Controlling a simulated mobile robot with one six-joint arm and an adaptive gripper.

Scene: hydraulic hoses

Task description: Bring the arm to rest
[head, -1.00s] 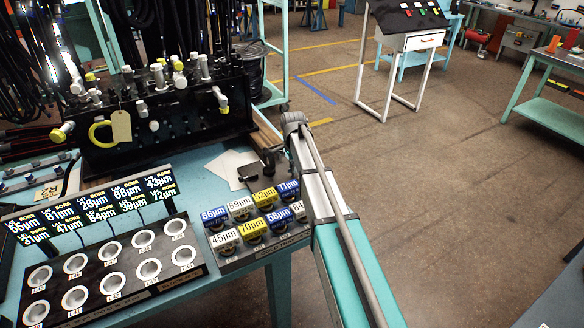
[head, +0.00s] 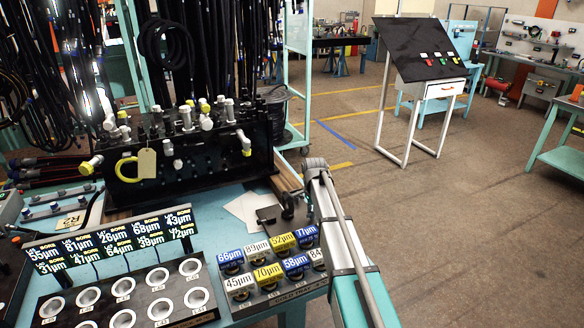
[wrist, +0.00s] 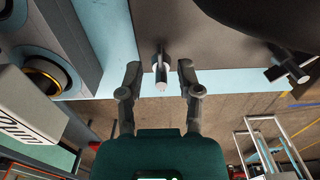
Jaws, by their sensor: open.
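My gripper shows in the wrist view (wrist: 158,75) with its two grey fingers apart and nothing between them. Beyond the fingertips is a small metal pin (wrist: 161,70) on a grey plate; I cannot tell whether they touch. In the head view my arm (head: 345,235) reaches up from the lower right to beside the right end of the labelled gauge tray (head: 290,295).
The teal bench holds the tray of blue, white and yellow labelled blocks (head: 268,273), a black tray of round cups (head: 125,300), label signs (head: 110,232) and a black manifold with fittings (head: 190,165). The floor to the right (head: 470,230) is clear. A sloped control desk (head: 425,60) stands farther back.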

